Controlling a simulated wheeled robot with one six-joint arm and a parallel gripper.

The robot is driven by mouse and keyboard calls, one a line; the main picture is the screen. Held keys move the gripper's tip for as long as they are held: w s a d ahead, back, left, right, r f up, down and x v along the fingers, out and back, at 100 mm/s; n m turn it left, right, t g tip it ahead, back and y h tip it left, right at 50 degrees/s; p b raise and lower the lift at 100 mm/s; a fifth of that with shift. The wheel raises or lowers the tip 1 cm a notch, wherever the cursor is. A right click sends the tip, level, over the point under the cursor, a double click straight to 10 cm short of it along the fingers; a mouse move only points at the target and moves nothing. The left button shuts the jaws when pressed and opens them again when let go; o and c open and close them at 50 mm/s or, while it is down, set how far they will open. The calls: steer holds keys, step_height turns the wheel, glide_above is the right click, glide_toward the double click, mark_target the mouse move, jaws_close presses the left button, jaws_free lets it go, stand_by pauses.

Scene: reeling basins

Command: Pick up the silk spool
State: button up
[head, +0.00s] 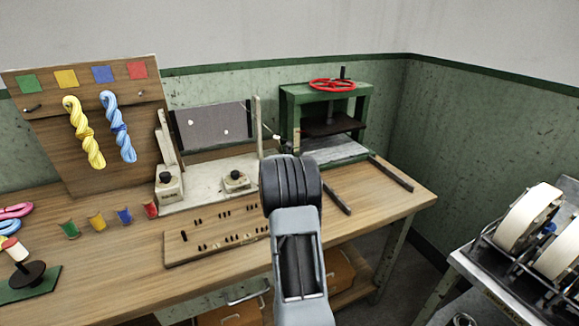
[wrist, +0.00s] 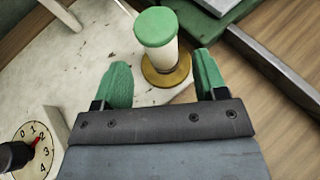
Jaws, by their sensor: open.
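The silk spool (wrist: 160,45) shows in the wrist view, with a green round cap, a pale white body and a brass-coloured foot. It stands upright on a pale, stained plate (wrist: 105,45). My gripper (wrist: 163,78) is open, its two green fingertips to the left and right of the spool's foot in the picture. The spool appears a little beyond the fingers, with no clear contact; I cannot tell the exact depth. In the head view my arm covers the gripper and I cannot make out the spool.
A numbered dial (wrist: 33,143) with a black knob is near the left finger. A green press (head: 325,110) with a red handwheel stands at the bench's back right. A pegged wooden board (head: 215,235) lies in front. White reels (head: 527,217) stand at far right.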

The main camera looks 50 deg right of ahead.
steer(key=shift+p+x, duration=0.55)
steer(key=shift+x, duration=1.6)
steer(key=shift+d+r, duration=0.1)
steer(key=shift+c, duration=0.2)
steer(key=c, duration=1)
steer(key=shift+c, duration=0.2)
steer(key=shift+r, duration=0.15)
